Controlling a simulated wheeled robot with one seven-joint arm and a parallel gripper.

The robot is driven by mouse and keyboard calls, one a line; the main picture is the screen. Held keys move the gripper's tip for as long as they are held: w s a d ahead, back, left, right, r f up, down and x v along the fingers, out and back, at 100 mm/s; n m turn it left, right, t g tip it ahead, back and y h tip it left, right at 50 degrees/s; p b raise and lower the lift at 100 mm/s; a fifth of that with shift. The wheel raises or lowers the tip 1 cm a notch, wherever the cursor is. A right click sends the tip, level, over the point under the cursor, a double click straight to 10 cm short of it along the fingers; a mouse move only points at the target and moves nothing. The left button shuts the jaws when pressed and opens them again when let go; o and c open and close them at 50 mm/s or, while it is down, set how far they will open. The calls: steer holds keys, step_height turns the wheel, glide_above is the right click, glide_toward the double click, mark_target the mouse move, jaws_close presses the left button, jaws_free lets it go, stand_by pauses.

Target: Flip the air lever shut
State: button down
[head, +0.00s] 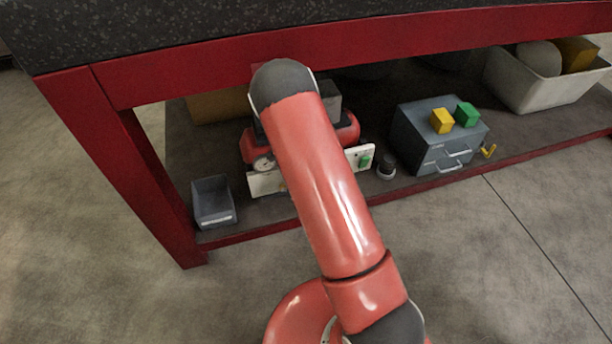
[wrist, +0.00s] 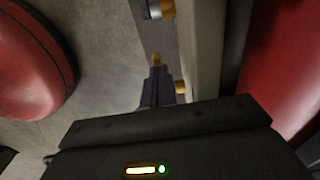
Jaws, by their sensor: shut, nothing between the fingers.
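The red air compressor (head: 248,147) stands on the low shelf, with a gauge and a pale front panel (head: 362,155). My arm crosses in front of it in the head view and hides its middle and my gripper. In the wrist view my gripper (wrist: 156,73) is shut, its dark fingers close beside the edge of a pale panel (wrist: 202,50). A small brass-yellow piece (wrist: 155,59) shows at the fingertips, and another brass piece (wrist: 180,87) is just right of the fingers. A brass and silver fitting (wrist: 160,9) is farther up. I cannot tell which piece is the air lever, nor whether the fingers touch it.
A grey open bin (head: 213,203) stands left of the compressor. A grey drawer box (head: 418,131) with yellow and green blocks stands right, with a small dark round item (head: 386,172) between. The red table beam (head: 190,75) hangs low above. The floor in front is clear.

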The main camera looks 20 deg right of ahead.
steer(key=shift+d, duration=0.1)
steer(key=shift+d+f+b, duration=0.35)
steer(key=shift+d+b, duration=0.05)
steer(key=shift+d, duration=0.2)
steer(key=shift+r, duration=0.1)
step_height(320, 180, up, 8)
steer(key=shift+f, duration=0.2)
stand_by(0.4)
steer(key=shift+s+a, duration=0.1)
stand_by(0.4)
